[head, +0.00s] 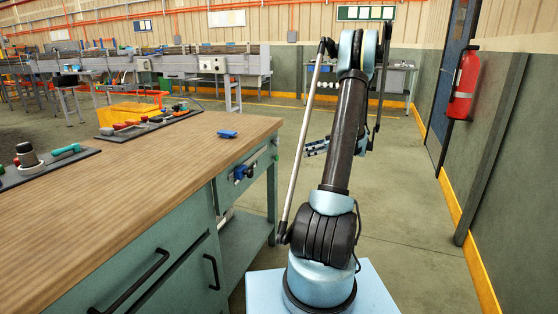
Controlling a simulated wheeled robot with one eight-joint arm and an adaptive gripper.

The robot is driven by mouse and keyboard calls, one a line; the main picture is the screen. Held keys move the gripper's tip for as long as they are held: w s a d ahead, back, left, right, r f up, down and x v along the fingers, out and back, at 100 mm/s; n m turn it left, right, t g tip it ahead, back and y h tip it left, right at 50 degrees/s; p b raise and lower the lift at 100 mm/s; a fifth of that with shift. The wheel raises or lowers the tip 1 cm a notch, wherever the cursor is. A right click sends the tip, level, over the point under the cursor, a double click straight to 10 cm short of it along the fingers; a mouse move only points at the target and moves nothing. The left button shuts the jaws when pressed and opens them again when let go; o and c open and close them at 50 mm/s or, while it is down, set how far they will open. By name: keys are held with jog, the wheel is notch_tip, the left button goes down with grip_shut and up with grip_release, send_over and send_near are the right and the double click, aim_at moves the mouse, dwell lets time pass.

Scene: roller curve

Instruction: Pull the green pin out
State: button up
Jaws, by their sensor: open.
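My gripper (316,147) shows small, partly behind my arm, in the open floor area right of the workbench. It is open, with nothing visible between its fingers, and apart from the bench. A blue clamp-like fitting (243,172) sits on the bench's end face, with a small greenish part (276,141) near the far corner. I cannot tell whether that part is the green pin. No green pin can be made out clearly.
The wooden workbench (130,185) fills the left. On it are a blue object (228,134), a dark tool mat (150,124) and a green-handled tool (64,152). A yellow basket (130,108) stands behind. A red extinguisher (463,86) hangs right. Floor between is clear.

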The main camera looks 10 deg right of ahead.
aim_at(278, 157)
jog(key=x, duration=1.7)
jog(key=shift+a+f, duration=0.1)
jog(key=shift+f, duration=0.1)
grip_shut()
